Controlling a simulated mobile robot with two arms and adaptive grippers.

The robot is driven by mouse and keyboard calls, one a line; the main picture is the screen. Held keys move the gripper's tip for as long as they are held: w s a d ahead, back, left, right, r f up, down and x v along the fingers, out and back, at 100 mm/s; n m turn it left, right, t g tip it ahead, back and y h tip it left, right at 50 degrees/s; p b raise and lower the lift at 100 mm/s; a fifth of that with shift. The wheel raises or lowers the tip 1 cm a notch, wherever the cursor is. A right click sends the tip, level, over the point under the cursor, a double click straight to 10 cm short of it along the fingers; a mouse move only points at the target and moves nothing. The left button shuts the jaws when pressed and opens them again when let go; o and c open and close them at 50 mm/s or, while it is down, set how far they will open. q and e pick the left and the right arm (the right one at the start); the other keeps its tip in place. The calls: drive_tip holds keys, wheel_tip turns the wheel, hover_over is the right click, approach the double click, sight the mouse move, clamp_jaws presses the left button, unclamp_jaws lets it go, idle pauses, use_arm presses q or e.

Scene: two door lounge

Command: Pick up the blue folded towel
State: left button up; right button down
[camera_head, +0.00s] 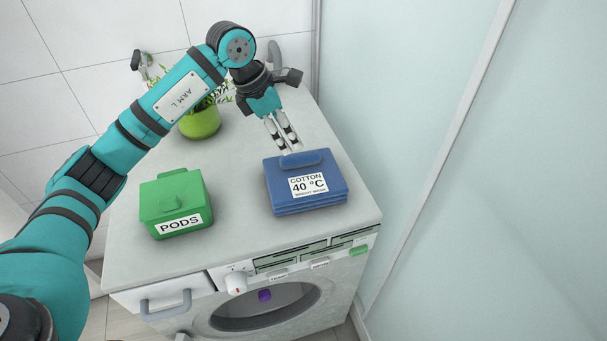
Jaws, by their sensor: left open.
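The blue folded towel (306,199) lies on top of the white washing machine (240,222), right of centre. It carries a white label reading "COTTON 40 °C" and has a raised blue roll or handle at its far edge. My left gripper (290,149) reaches down from behind it, with its fingertips at or just above the far edge by the raised part. The fingers are open, with a narrow gap between them. I cannot tell whether they touch the towel. My right gripper is not in view.
A green box labelled "PODS" (176,204) stands left of the towel. A green potted plant (200,122) is behind, partly hidden by my left arm. A tiled wall is at the back, and a pale glass panel (460,150) rises on the right. The machine top's front is clear.

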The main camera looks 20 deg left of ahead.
sight(299, 155)
use_arm(q)
drive_tip(key=shift+x, duration=1.1)
drive_tip(key=shift+d+f+p, duration=0.2)
drive_tip(key=shift+f+p, duration=0.15)
drive_tip(key=p+x, duration=0.1)
drive_tip(key=x, duration=0.2)
drive_tip(key=shift+d+f, duration=0.1)
drive_tip(key=shift+f, duration=0.15)
drive_tip(key=shift+w+d+f, duration=0.1)
drive_tip(key=shift+f, duration=0.25)
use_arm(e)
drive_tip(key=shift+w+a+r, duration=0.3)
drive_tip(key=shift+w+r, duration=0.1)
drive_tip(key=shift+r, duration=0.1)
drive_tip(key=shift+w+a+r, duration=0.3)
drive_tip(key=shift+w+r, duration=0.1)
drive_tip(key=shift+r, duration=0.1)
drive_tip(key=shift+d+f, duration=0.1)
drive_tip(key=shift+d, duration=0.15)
use_arm(q)
drive_tip(key=shift+f+b, duration=0.25)
drive_tip(key=shift+b, duration=0.1)
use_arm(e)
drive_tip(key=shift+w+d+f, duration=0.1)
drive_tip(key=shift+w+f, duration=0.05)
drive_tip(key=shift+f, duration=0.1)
use_arm(q)
clamp_jaws()
